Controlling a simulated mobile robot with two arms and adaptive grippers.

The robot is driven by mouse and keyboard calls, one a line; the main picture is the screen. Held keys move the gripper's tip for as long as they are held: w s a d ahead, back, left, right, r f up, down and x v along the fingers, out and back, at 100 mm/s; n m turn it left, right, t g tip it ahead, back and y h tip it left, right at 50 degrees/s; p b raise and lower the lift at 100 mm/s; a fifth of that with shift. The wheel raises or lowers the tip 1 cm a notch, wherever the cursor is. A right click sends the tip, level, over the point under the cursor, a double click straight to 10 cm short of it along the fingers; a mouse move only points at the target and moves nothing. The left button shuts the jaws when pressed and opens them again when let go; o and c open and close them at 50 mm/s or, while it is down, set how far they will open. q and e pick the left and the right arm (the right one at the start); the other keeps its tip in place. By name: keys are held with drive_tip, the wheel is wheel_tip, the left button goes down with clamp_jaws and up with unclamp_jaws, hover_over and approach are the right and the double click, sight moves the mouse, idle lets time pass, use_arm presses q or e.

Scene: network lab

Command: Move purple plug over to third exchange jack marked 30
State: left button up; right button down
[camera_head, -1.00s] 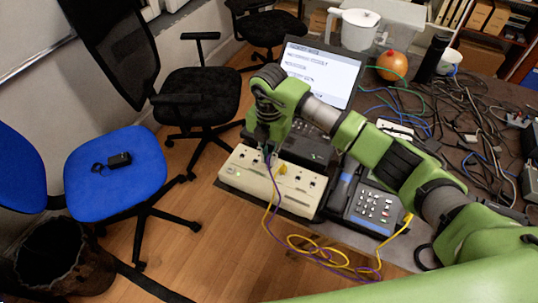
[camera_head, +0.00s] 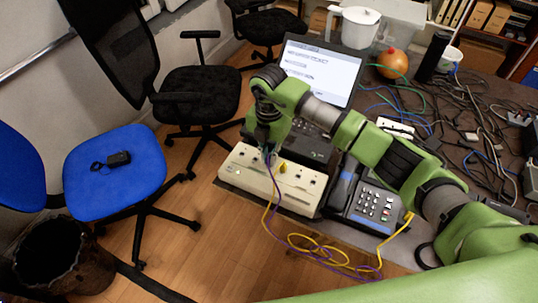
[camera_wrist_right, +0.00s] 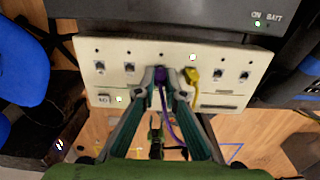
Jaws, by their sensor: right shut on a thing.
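A cream exchange box (camera_head: 231,171) with a row of jacks lies at the table's near edge. My right gripper (camera_head: 266,147) reaches down to its front from above. In the right wrist view my right gripper (camera_wrist_right: 160,88) is shut on the purple plug (camera_wrist_right: 160,75). The plug's tip is at the third jack position from the left; the fingers hide how deep it sits. A yellow plug (camera_wrist_right: 192,75) is in the position just to the right. Jack labels are too small to read. My left gripper is not in view.
A desk phone (camera_head: 372,204) stands right of the box, and an open laptop (camera_head: 318,70) behind it. Purple and yellow cables (camera_head: 330,255) hang in loops in front of the table. Tangled cables cover the table's right side.

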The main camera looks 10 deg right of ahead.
drive_tip(key=shift+f, duration=0.35)
drive_tip(key=c, duration=2)
unclamp_jaws()
drive_tip(key=shift+r, duration=0.25)
wheel_tip(320, 180, up, 12)
drive_tip(key=shift+f, duration=0.25)
